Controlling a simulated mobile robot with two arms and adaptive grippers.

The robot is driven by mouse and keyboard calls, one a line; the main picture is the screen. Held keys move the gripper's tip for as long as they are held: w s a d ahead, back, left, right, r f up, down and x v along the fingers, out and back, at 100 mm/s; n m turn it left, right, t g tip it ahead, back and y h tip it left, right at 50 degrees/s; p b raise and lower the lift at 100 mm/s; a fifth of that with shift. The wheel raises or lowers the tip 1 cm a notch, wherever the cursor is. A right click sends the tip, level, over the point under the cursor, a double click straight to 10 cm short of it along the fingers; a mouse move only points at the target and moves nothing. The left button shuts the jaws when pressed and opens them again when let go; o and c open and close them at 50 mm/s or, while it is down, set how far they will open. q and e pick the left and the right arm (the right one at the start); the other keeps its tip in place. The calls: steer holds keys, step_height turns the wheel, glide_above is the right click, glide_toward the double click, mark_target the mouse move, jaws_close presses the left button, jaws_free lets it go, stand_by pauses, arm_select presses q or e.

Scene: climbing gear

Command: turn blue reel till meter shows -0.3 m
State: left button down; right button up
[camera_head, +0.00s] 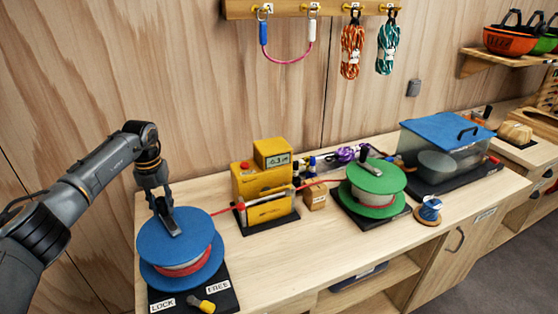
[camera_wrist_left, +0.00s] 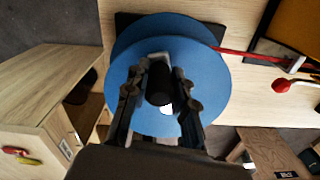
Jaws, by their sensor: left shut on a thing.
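The blue reel (camera_head: 195,238) lies flat on a black base at the front left of the bench, with red and white cord around its core. My left gripper (camera_head: 172,228) reaches down onto its top from the left. In the left wrist view, the fingers (camera_wrist_left: 160,88) are shut on the reel's black crank knob (camera_wrist_left: 160,82), over the blue disc (camera_wrist_left: 210,85). The yellow meter (camera_head: 272,153) has a small display that seems to read -0.3 m, though its first digit is unclear. A red cord (camera_head: 226,211) runs from the reel to the meter. My right gripper is not in view.
A yellow-tipped lever (camera_head: 205,306) sits on the base by the LOCK and FREE labels. The green reel (camera_head: 373,190) stands right of the meter, with a lidded clear box (camera_head: 447,150) beyond. The bench front between the reels is clear.

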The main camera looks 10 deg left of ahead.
arm_select(q)
steer(key=shift+s+a, duration=0.3)
steer(key=shift+s, duration=0.1)
steer(key=c, duration=1)
jaws_free()
